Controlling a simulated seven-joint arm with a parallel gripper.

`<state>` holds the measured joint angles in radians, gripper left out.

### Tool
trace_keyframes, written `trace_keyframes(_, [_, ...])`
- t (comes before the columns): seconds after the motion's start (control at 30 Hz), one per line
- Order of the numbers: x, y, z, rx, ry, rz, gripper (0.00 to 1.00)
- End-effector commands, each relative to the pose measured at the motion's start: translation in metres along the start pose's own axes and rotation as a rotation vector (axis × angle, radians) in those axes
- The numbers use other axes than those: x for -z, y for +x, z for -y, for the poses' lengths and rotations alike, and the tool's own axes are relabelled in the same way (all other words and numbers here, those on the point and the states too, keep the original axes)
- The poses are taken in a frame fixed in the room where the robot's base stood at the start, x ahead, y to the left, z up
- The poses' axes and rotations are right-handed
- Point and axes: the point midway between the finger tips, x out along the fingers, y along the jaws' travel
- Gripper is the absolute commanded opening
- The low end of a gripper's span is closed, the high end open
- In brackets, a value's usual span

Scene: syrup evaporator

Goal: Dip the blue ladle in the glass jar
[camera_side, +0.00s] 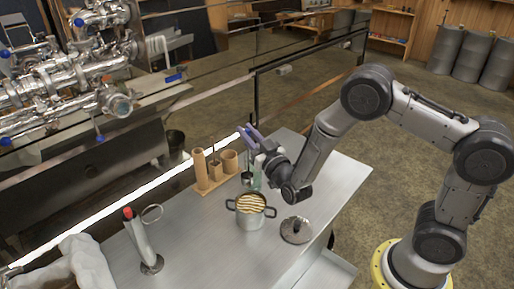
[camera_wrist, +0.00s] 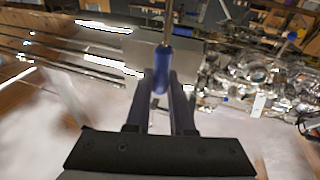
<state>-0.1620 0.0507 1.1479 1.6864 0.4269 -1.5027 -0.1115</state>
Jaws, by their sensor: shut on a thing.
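My gripper (camera_side: 250,134) is raised over the far edge of the metal table. In the wrist view my gripper (camera_wrist: 163,82) is shut around the blue handle of the ladle (camera_wrist: 162,72), and a thin metal shaft runs on from the handle to the top edge. In the side view a small metal cup shape (camera_side: 247,179) hangs or stands below my gripper; I cannot tell whether it is the ladle's bowl. A pale greenish glass piece, likely the glass jar (camera_side: 257,174), shows beside it, partly hidden by my wrist.
A wooden holder with tubes (camera_side: 201,170) stands left of my gripper. A two-handled pot (camera_side: 250,214) and its lid (camera_side: 296,230) are nearer. A stand with a red-tipped tool and ring (camera_side: 141,240) is at left. The table's right part (camera_side: 335,175) is clear.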

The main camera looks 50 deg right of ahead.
Motion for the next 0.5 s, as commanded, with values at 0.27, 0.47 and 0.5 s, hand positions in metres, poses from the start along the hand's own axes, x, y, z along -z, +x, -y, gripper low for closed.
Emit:
trace_keyframes(0.27, [0.042,0.076,-0.039,-0.022,0.000,-0.008,0.00])
trace_keyframes(0.47, [0.054,0.088,-0.067,-0.067,-0.008,-0.003,0.00])
trace_keyframes(0.5, [0.053,0.088,-0.069,-0.071,-0.009,-0.002,0.00])
